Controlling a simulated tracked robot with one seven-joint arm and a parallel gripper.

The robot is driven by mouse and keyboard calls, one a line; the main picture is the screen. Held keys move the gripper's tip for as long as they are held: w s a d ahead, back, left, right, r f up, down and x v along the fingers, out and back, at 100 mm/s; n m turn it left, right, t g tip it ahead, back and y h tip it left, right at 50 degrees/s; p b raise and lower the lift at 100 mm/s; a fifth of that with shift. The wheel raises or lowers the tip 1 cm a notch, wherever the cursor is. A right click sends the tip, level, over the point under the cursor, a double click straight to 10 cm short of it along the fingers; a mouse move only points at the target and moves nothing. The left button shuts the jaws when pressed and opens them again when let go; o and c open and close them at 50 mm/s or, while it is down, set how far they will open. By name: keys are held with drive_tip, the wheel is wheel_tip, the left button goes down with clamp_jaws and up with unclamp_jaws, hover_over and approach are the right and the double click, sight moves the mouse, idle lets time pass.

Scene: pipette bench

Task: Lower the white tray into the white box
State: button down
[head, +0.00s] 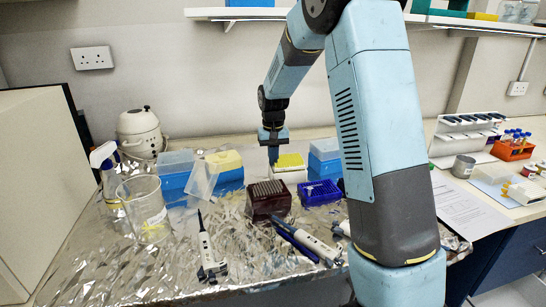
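A white box (291,177) stands on the foil-covered bench near the middle. A pale tray with yellow tips (290,161) shows at the top of the box; from this view I cannot tell whether it is seated in the box or held just above it. My gripper (273,161) points down at the left edge of the tray, very close to it or touching. Its fingers are small and overlap in this view, so I cannot tell whether they are shut on the tray. The far side of the box is hidden.
A dark brown tip rack (268,203) and a blue rack (318,194) stand just in front. Blue boxes (325,166) are to the right, with more at left. Pipettes (208,250), a glass beaker (146,212) and a spray bottle (107,175) occupy the left and front.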

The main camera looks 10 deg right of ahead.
drive_tip(key=shift+f, duration=0.1)
drive_tip(key=c, duration=1.3)
unclamp_jaws()
drive_tip(key=shift+o, duration=0.2)
wheel_tip(320, 180, up, 14)
drive_tip(key=shift+f, duration=0.15)
drive_tip(key=s+d+r+t, duration=0.2)
drive_tip(key=s+r, duration=0.2)
drive_tip(key=s, duration=0.6)
drive_tip(key=s+d+r+t, duration=0.15)
drive_tip(key=s+r, duration=0.25)
drive_tip(key=s, duration=0.5)
drive_tip(key=s+d+f+t, duration=0.1)
drive_tip(key=s+f+t, duration=0.1)
drive_tip(key=s, duration=1.5)
drive_tip(key=shift+s+d+f, duration=0.15)
drive_tip(key=shift+d+f, duration=0.2)
drive_tip(key=shift+f, duration=0.3)
